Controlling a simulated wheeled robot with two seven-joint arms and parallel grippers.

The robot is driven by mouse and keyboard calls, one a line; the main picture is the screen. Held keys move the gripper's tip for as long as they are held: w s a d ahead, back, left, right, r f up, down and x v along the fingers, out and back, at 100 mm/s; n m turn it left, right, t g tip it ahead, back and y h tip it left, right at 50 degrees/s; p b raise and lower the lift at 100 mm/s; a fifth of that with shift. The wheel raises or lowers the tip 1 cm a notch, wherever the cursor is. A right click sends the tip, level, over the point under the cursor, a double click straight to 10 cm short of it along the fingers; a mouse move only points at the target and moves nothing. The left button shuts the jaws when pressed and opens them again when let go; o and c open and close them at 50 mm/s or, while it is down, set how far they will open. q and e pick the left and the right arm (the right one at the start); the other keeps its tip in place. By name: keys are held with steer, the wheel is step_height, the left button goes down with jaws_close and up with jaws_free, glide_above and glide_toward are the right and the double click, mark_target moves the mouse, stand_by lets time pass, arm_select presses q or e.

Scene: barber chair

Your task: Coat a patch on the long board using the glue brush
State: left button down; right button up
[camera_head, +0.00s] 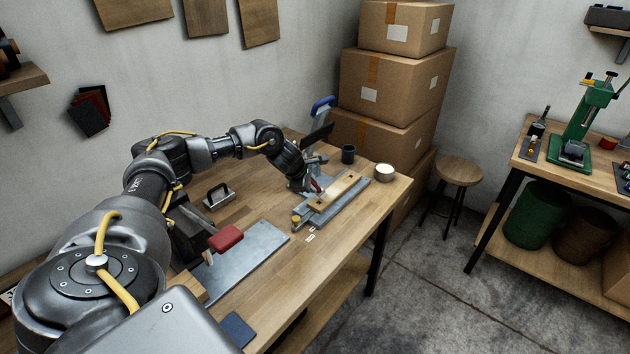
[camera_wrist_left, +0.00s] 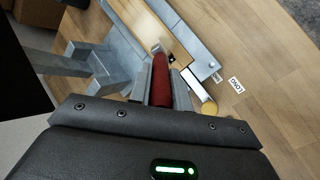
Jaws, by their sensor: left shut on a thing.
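My left gripper (camera_head: 309,186) is over the near-left end of the metal fixture on the workbench. In the left wrist view the gripper (camera_wrist_left: 161,82) is shut on the red handle of the glue brush (camera_wrist_left: 161,78), whose grey head points away toward the board. The long board (camera_head: 337,191) is a light wooden strip lying in the grey metal fixture (camera_head: 352,203). It also shows in the left wrist view (camera_wrist_left: 166,32), just beyond the brush head. I cannot tell whether the brush touches it. My right gripper is not in view.
A white-topped pot (camera_head: 384,173) and a dark cup (camera_head: 348,154) stand behind the fixture. A blue-handled tool (camera_head: 322,104) rises beside the gripper. Cardboard boxes (camera_head: 400,84) stand behind.

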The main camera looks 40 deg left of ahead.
arm_select(q)
steer(key=shift+s, duration=0.75)
steer(key=s, duration=0.3)
steer(key=shift+s, duration=0.15)
step_height(320, 180, up, 6)
steer(key=p, duration=0.4)
stand_by(0.4)
